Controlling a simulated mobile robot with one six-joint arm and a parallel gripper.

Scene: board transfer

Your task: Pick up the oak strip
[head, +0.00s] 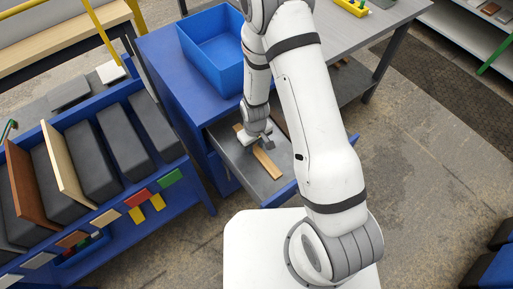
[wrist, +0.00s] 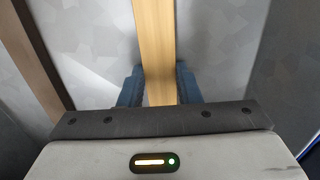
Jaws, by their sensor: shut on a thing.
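The oak strip (head: 268,166) is a long, light-brown wooden bar in the open grey-floored drawer (head: 228,165) in the head view. My gripper (head: 263,141) is down in the drawer, over the strip's middle part. In the wrist view, the oak strip (wrist: 154,40) runs upward between the two blue fingers of my gripper (wrist: 160,86), one pressed on each side. The gripper is shut on it. I cannot tell whether the strip is clear of the drawer floor. My arm hides part of the drawer.
A darker brown bar (wrist: 36,65) lies along the left in the wrist view. A blue bin (head: 212,50) stands on the bench above the drawer. A blue rack (head: 188,172) with dark slots and upright boards stands at left. Floor at right is open.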

